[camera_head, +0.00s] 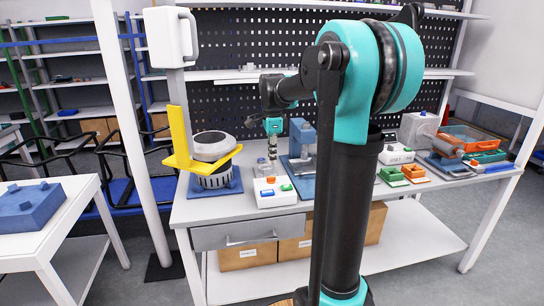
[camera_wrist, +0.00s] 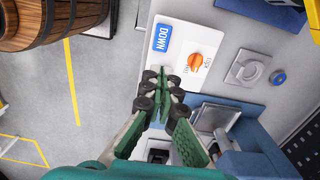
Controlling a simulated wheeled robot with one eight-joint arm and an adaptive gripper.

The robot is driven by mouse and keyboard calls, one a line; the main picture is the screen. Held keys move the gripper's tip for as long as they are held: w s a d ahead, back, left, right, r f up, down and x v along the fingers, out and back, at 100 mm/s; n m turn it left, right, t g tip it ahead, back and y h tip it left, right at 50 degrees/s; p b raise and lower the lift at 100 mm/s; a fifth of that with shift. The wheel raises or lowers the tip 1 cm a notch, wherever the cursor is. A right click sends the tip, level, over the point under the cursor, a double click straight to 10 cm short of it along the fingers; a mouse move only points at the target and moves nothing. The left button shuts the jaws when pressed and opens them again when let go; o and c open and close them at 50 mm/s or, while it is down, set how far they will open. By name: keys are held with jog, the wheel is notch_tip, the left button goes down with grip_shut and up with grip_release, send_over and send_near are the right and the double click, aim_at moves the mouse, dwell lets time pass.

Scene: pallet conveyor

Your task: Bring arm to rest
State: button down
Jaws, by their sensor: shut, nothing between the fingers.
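My arm rises in the head view, its teal and black links bent over the workbench (camera_head: 335,218). My gripper (camera_head: 272,150) hangs at the far end of the arm, above the bench and behind a small white box with coloured buttons (camera_head: 275,192). It also shows in the wrist view (camera_wrist: 160,76), where its green fingers meet at the tips. Nothing is held between them. In the wrist view the fingertips overlap a white control panel (camera_wrist: 205,45) with a blue DOWN label and an orange knob. I cannot tell how high they are above it.
A blue press-like device (camera_head: 302,140) stands close to the right of my gripper. A round grey machine (camera_head: 213,147) with a yellow bracket (camera_head: 180,140) stands to the left. Trays (camera_head: 414,174) and other equipment fill the right bench end. A wooden barrel (camera_wrist: 40,20) shows in the wrist view.

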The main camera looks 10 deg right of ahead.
jog(key=shift+r, duration=0.35)
jog(key=s+d+f+n+t, duration=0.1)
jog(key=s+f+n+t, duration=0.3)
jog(key=s+f+n, duration=1.4)
jog(key=s+f, duration=0.2)
jog(key=s, duration=0.4)
jog(key=shift+f, duration=0.3)
